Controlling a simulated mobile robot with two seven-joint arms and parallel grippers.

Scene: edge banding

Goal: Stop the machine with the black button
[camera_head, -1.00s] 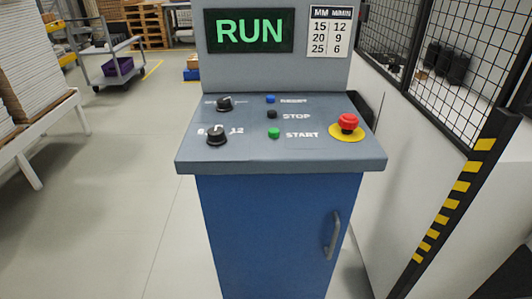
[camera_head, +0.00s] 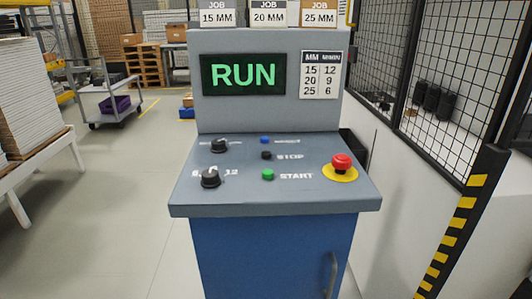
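The black STOP button (camera_head: 266,155) sits on the sloped grey panel (camera_head: 300,203) of the control console. It lies between the blue button (camera_head: 264,140) behind it and the green START button (camera_head: 267,174) in front. The display (camera_head: 243,75) above the panel reads RUN in green. Neither of my grippers shows in the head view.
A red mushroom button (camera_head: 341,161) on a yellow disc is at the panel's right. Two black knobs (camera_head: 219,146) (camera_head: 210,178) are at its left. A mesh fence (camera_head: 385,60) and a striped post (camera_head: 455,235) stand right. White board stacks (camera_head: 30,100) stand left; floor between is clear.

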